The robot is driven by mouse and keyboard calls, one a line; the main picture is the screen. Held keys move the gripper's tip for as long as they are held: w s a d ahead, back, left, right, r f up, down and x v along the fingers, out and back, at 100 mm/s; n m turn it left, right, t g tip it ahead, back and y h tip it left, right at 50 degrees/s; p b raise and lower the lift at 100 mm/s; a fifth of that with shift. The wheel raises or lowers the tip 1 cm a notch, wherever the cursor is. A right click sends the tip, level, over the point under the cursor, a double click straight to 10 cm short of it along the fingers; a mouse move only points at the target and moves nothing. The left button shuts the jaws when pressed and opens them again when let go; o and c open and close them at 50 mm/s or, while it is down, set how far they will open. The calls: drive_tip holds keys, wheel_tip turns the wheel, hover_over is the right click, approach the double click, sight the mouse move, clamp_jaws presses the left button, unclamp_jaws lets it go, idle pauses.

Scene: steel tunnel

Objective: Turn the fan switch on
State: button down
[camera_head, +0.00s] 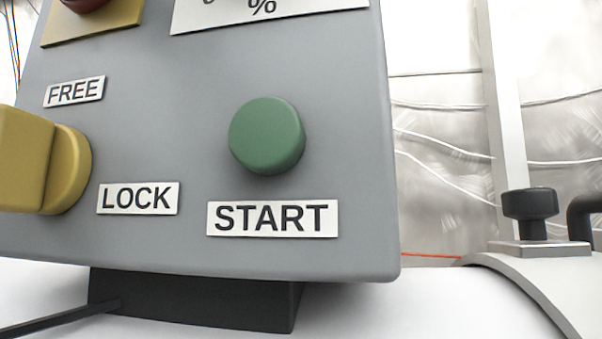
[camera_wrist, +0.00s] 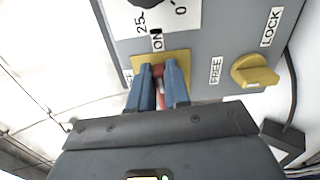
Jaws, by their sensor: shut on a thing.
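The fan switch looks to be the red knob (camera_wrist: 158,71) on a yellow plate (camera_wrist: 139,64) of the grey control box. In the wrist view an "ON" label (camera_wrist: 157,40) is beside the plate, and a partly cut-off label (camera_wrist: 129,79) is at its left. My gripper (camera_wrist: 160,72) has its blue fingers on either side of the knob, shut on it. The fingers hide much of the knob, and I cannot tell which way it is turned. In the head view the knob (camera_head: 88,3) shows only at the top edge, and my gripper is not seen there.
The box also carries a yellow FREE/LOCK knob (camera_head: 35,160), seen in the wrist view (camera_wrist: 255,72) right of my gripper, and a green START button (camera_head: 267,136). A dial with numbers (camera_wrist: 165,12) is above. A dark cable (camera_wrist: 291,95) runs along the box side.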

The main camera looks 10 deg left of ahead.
drive_tip(key=shift+f+m, duration=0.15)
drive_tip(key=shift+m, duration=0.15)
idle(0.4)
drive_tip(key=c, duration=1.1)
unclamp_jaws()
drive_tip(key=shift+s+a+b, duration=0.15)
drive_tip(key=shift+s+b, duration=0.25)
drive_tip(key=shift+s, duration=1.6)
drive_tip(key=shift+s+a+b, duration=0.15)
drive_tip(key=shift+s+b, duration=0.2)
drive_tip(key=shift+s, duration=1.6)
